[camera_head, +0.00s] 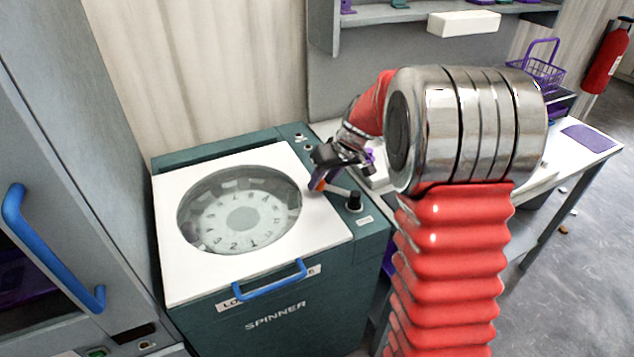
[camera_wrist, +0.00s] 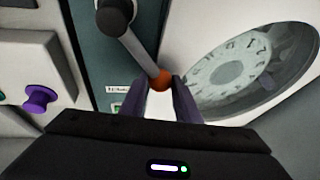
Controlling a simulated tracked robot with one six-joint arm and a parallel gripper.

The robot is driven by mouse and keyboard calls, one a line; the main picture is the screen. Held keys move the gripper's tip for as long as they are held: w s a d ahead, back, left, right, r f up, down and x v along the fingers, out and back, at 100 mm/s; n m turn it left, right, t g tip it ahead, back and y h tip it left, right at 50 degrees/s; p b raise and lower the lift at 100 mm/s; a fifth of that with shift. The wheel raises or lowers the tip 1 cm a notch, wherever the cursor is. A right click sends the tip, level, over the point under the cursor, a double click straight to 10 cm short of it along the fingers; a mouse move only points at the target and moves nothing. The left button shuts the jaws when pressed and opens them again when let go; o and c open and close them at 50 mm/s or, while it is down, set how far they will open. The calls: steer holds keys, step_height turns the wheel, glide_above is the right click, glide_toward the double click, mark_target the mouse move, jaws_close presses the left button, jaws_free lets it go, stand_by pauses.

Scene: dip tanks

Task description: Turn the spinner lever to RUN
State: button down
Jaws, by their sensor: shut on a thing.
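The spinner (camera_head: 275,318) is a dark green cabinet with a white lid and a round window showing a numbered disc. Its lever has a grey rod (camera_head: 337,190) running from a black pivot (camera_head: 354,202) to an orange knob at its left end. In the wrist view the rod (camera_wrist: 137,52) runs down from the pivot to the orange knob (camera_wrist: 161,80). My gripper (camera_head: 318,183) is at the knob, and in the wrist view its two dark fingers (camera_wrist: 160,88) are shut on it. The small label by the pivot is too blurred to read.
A blue handle (camera_head: 270,281) sticks out at the spinner's front. A grey cabinet with a blue handle (camera_head: 50,248) stands close on the left. A bench with a purple mat (camera_head: 589,138) and a purple basket (camera_head: 537,70) is on the right. A purple knob (camera_wrist: 40,98) shows in the wrist view.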

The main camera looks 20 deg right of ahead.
steer(key=c, duration=1.4)
jaws_free()
steer(key=shift+o, duration=0.2)
steer(key=v, duration=1.3)
steer(key=shift+s+d+r, duration=0.2)
steer(key=shift+s+r, duration=0.05)
